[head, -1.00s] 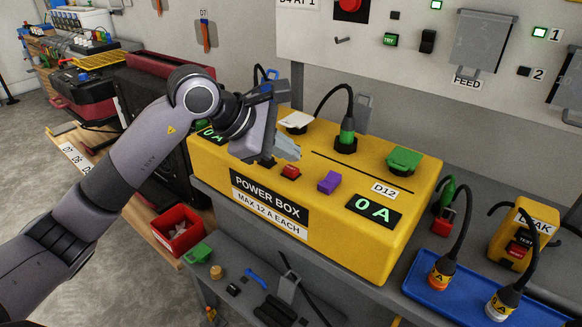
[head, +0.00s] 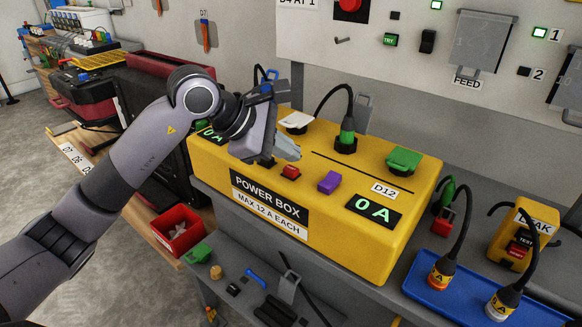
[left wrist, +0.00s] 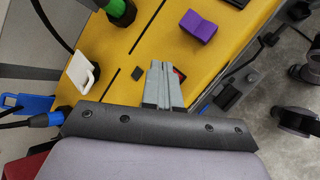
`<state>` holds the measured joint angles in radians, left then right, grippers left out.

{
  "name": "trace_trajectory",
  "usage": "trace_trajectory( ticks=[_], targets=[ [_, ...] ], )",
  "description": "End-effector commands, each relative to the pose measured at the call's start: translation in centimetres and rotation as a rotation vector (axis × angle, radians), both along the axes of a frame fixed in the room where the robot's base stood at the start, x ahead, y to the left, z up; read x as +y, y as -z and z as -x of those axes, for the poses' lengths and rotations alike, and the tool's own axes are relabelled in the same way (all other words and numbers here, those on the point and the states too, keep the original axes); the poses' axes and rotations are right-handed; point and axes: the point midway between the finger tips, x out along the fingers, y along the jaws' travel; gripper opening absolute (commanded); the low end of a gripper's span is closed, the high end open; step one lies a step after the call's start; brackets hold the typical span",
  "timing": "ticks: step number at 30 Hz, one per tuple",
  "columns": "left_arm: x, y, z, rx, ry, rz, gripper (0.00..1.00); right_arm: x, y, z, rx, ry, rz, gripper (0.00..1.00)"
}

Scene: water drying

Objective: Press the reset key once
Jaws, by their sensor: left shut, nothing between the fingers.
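The yellow power box (head: 330,228) stands on a grey bench. A red key (head: 290,173) sits on its top, beside a small black key (head: 268,163) and a purple block (head: 330,182). I can read no reset label on any of them. My left gripper (head: 297,151) is shut and empty, over the box top just behind the red key. In the left wrist view its fingertips (left wrist: 157,64) lie between the black key (left wrist: 137,72) and the partly hidden red key (left wrist: 181,73). Contact cannot be told. My right gripper is not in view.
A green plug (head: 347,136) with a black cable, a white flap (head: 296,121) and a green cover (head: 404,160) are on the box top. Right, a blue tray (head: 422,296) holds two cable plugs. A yellow leak tester (head: 513,232) stands behind it.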

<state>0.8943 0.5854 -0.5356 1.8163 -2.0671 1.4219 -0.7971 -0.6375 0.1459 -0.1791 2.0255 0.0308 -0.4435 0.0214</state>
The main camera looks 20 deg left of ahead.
Motion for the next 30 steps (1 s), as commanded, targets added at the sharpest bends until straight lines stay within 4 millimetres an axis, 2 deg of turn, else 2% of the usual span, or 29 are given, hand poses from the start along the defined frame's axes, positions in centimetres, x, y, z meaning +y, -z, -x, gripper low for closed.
trace_trajectory(
  ticks=[7, 15, 30],
  targets=[
    [0.0, 0.1, 0.0, 0.000, 0.000, 0.000, 0.00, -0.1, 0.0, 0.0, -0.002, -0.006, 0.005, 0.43],
    [0.0, 1.0, 0.0, 0.000, 0.000, 0.000, 0.00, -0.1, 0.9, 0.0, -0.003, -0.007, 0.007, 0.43],
    [0.0, 1.0, 0.0, 0.000, 0.000, 0.000, 0.00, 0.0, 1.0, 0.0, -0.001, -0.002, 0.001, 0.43]
  ],
)
